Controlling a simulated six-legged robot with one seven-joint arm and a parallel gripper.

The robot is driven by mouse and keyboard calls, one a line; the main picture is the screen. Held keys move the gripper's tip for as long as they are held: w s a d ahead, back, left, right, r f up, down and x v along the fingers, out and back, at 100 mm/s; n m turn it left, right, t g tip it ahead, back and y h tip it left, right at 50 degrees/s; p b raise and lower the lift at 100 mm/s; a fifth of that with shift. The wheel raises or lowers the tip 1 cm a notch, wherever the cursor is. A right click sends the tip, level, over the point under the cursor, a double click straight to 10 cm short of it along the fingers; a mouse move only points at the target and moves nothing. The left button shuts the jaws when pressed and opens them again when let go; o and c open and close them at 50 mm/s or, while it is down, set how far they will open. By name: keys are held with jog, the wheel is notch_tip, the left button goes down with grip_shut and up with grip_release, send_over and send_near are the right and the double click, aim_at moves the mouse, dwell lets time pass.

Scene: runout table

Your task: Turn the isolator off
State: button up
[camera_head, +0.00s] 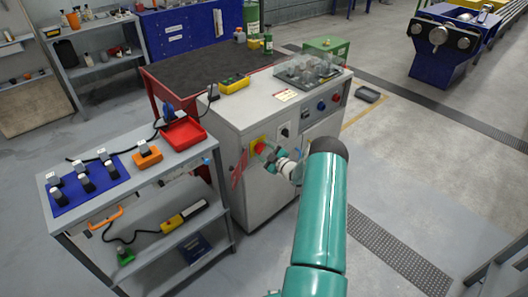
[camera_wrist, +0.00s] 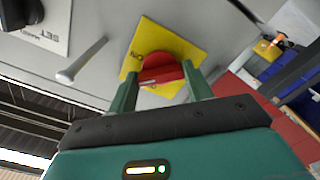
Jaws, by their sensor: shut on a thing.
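The isolator is a red rotary knob on a yellow plate, on the side of a grey cabinet. In the head view the yellow plate (camera_head: 256,146) is on the cabinet's front face, with my gripper (camera_head: 271,154) reaching up to it. In the wrist view the red isolator knob (camera_wrist: 160,68) is between the two green fingers of my gripper (camera_wrist: 158,80), which is shut on it. The yellow plate (camera_wrist: 190,47) is behind it, tilted in the picture, with partly readable lettering. The lower part of the knob is hidden by my gripper.
A black selector switch (camera_wrist: 20,14) on a white plate and a grey lever (camera_wrist: 80,62) are left of the isolator in the wrist view. A grey shelf cart (camera_head: 140,190) stands left of the cabinet (camera_head: 262,205). Open floor (camera_head: 420,190) lies to the right.

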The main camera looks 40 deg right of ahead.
jog(key=n, duration=0.9)
jog(key=shift+d, duration=0.1)
jog(key=shift+n, duration=0.4)
jog(key=o, duration=1)
jog(key=s, duration=1.4)
jog(key=shift+d, duration=0.15)
jog(key=shift+w, duration=0.1)
